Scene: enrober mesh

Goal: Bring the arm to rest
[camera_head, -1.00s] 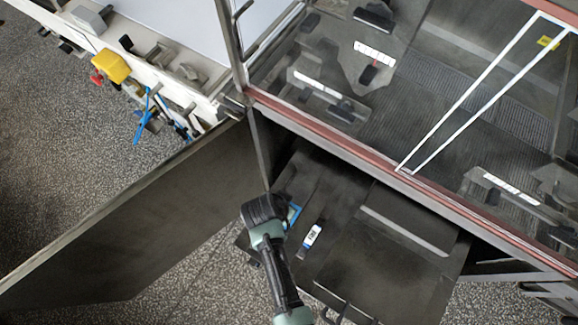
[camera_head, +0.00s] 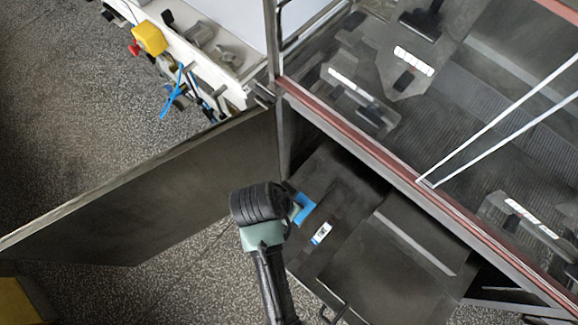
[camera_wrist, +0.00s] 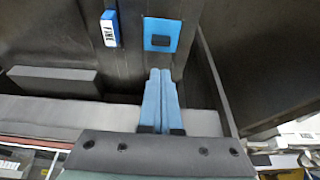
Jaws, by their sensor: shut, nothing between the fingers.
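My gripper (camera_wrist: 160,74) shows in the wrist view as two blue fingers side by side, touching, with nothing between them. Beyond the fingertips is a dark panel with a blue square patch (camera_wrist: 162,36) that has a black middle. A white label with a blue edge (camera_wrist: 110,28) is left of the patch. In the head view my arm reaches up from the bottom edge over the open cabinet, and its dark wrist (camera_head: 259,204) hides most of the gripper. The label also shows there (camera_head: 321,233), right of the wrist.
A large dark door panel (camera_head: 150,195) stands open at the left. A glass-topped machine with a reddish frame edge (camera_head: 370,144) fills the upper right. A white bench side carries a yellow box (camera_head: 149,39) and blue-handled tools (camera_head: 173,95). Speckled floor (camera_head: 70,110) is clear at left.

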